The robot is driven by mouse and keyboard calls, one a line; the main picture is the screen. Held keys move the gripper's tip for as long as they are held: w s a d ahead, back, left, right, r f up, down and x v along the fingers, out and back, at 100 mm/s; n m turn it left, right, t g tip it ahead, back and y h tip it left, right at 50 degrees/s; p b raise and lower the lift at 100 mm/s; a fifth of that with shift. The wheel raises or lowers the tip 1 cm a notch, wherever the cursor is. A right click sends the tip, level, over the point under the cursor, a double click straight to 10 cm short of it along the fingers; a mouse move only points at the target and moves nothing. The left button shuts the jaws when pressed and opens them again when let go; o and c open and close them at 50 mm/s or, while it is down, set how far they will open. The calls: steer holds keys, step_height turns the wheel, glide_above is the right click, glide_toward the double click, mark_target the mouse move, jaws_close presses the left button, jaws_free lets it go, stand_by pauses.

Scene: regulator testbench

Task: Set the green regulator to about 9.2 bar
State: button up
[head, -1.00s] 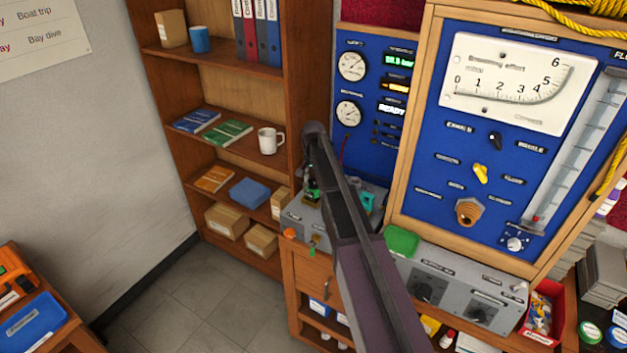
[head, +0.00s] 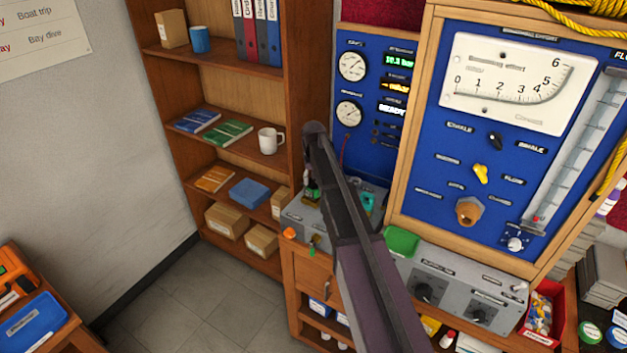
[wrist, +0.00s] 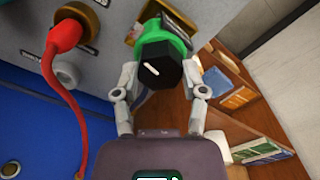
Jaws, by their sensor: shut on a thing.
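The green regulator shows in the wrist view as a green collar (wrist: 178,40) with a black knob (wrist: 160,74) bearing a white pointer mark. My gripper (wrist: 166,78) is shut on the black knob, one finger on each side. In the head view, my arm covers most of the gripper, and a small green part of the regulator (head: 311,193) shows beside it on the grey bench unit (head: 296,213). The green pressure readout (head: 398,62) on the blue panel seems to show about 10 bar; its digits are small and blurred.
A red hose (wrist: 56,90) curves close to the left finger in the wrist view. A teal part (head: 368,203) stands right of my arm. Two round gauges (head: 351,67) sit on the blue panel. A wooden shelf (head: 293,70) stands behind on the left.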

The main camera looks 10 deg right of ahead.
steer(key=o, duration=1.2)
steer(key=shift+c, duration=0.2)
steer(key=shift+m, duration=0.4)
